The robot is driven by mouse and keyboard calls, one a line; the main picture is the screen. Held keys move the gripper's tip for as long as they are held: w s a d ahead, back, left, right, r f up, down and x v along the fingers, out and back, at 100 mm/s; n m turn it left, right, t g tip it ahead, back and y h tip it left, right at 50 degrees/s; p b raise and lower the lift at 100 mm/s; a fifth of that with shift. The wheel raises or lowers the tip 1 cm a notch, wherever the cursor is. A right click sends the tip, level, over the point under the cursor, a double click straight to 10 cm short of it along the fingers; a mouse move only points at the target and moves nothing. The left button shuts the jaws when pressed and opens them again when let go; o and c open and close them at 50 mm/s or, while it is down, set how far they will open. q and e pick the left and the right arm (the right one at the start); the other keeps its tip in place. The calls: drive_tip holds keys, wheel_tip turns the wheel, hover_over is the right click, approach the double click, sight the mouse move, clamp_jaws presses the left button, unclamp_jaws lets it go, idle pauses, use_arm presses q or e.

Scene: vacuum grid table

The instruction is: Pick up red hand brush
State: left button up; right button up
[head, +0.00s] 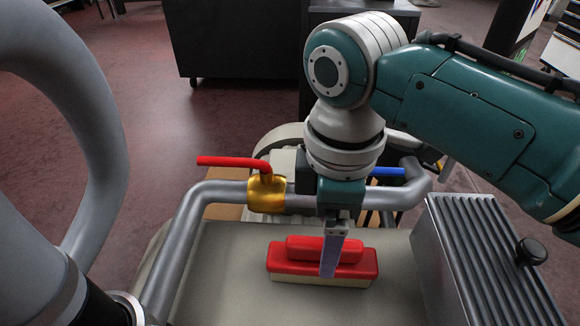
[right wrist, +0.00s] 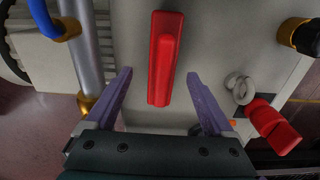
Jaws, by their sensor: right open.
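The red hand brush (head: 350,266) lies on the beige table top, with its long side running left to right in the head view. It has a raised red handle and a pale base. My right gripper (head: 330,268) points down at it, and a finger covers part of the brush's middle. In the right wrist view the brush (right wrist: 163,48) runs lengthwise between the two spread purple fingers of the open right gripper (right wrist: 160,76). Clear gaps show on both sides, and nothing is held. I cannot tell the fingertips' height above the handle. My left gripper is out of view.
A grey pipe (head: 185,225) with a red-handled brass valve (head: 266,192) and a blue handle (head: 388,172) runs behind the brush. A ribbed grey box with a black knob (head: 531,251) stands at right. A thick grey hose (head: 100,130) is at left. Table around the brush is clear.

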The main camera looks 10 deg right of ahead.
drive_tip(key=f+b, duration=0.1)
drive_tip(key=f, duration=0.2)
drive_tip(key=f+b, duration=0.2)
drive_tip(key=f, duration=0.2)
drive_tip(key=shift+s+a+f+b, duration=0.1)
drive_tip(key=shift+s+a+b, duration=0.1)
drive_tip(key=shift+b, duration=0.1)
drive_tip(key=shift+c, duration=0.3)
clamp_jaws()
